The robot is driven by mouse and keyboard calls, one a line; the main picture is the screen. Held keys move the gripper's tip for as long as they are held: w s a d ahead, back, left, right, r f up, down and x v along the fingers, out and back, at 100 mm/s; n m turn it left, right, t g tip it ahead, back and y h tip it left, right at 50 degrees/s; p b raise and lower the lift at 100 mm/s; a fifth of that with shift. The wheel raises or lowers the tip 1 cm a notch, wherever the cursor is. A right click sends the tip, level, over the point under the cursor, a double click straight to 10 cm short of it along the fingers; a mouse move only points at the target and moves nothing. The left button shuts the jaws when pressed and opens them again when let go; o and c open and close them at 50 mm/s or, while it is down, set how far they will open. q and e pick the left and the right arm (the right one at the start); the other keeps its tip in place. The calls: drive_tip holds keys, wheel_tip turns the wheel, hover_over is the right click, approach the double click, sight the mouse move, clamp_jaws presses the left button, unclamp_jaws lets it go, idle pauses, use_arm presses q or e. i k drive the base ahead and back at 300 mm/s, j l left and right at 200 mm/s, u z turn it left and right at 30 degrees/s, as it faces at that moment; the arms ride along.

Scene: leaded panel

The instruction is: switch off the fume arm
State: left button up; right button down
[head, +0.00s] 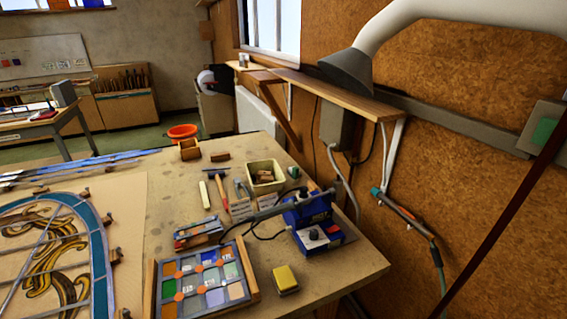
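The fume arm (398,25) is a pale duct that comes in from the upper right and ends in a dark grey conical hood (347,72) over a wall shelf. A grey box (337,124) hangs on the wall below the shelf, with a cable. Another grey-green box with a bright green face (544,132) is on the wall at the right edge, at the end of a grey wall channel. I cannot tell from here which box, if either, carries the fume arm's switch, or whether the fume arm is running. Neither of my grippers is in view.
The workbench (190,215) holds a leaded panel (45,255), a glass sample tray (203,283), a blue soldering station (313,225), a yellow sponge (285,278) and a cream box (264,175). A torch-like tool (402,210) hangs on the wall. A dark red bar (510,210) slants across the right.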

sight(546, 126)
drive_tip(key=z, duration=1.6)
